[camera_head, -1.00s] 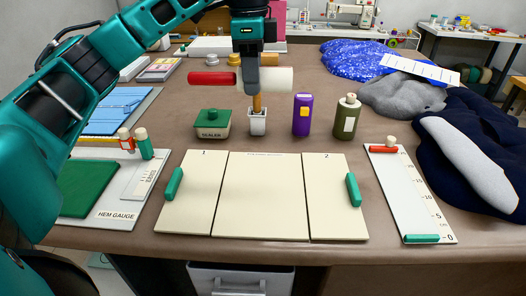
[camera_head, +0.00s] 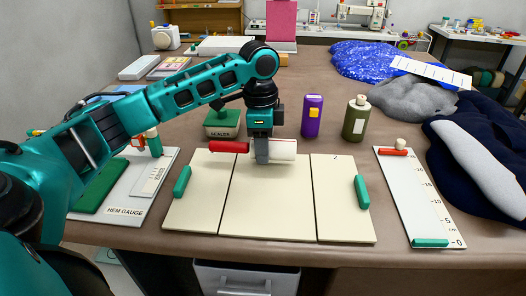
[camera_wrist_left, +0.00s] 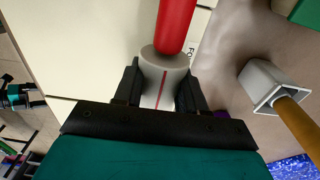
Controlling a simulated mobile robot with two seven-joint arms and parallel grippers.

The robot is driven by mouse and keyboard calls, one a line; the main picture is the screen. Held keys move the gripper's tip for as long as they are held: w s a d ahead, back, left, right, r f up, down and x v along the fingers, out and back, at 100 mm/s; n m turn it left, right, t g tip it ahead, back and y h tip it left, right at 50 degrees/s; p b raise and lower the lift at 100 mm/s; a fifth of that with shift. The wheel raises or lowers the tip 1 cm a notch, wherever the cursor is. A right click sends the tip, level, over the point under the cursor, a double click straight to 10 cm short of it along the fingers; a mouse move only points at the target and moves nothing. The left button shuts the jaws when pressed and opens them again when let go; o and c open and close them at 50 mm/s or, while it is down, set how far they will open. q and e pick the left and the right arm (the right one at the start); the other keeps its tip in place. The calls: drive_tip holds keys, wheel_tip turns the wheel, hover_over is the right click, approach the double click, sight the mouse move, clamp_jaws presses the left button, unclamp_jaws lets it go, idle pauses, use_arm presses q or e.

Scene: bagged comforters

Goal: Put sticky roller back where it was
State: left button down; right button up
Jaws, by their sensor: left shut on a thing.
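The sticky roller has a red handle (camera_head: 230,147) and a white roll (camera_head: 284,150). My left gripper (camera_head: 262,158) is shut on it near where handle and roll meet. The roller lies level, handle to the left, at the back edge of the cream folding board's middle panel (camera_head: 270,205). I cannot tell whether it touches the board. In the left wrist view the red handle (camera_wrist_left: 175,25) points up, and the pale roll (camera_wrist_left: 163,75) sits between the fingers. My right gripper is not in view.
A white cup (camera_wrist_left: 262,82) with a brown stick stands behind the board, hidden by my arm in the head view. The green sealer (camera_head: 222,126), purple bottle (camera_head: 312,118) and olive bottle (camera_head: 356,120) stand behind. A hem gauge board (camera_head: 128,205) lies left, a ruler board (camera_head: 412,200) right.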

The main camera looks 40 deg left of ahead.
use_arm(q)
drive_tip(key=shift+f, duration=0.95)
drive_tip(key=shift+f, duration=0.1)
drive_tip(key=c, duration=0.6)
unclamp_jaws()
drive_tip(key=shift+c, duration=0.2)
drive_tip(key=r, duration=1.2)
drive_tip(key=shift+s+a+r, duration=0.1)
drive_tip(key=shift+s+a, duration=0.05)
drive_tip(key=shift+a, duration=0.1)
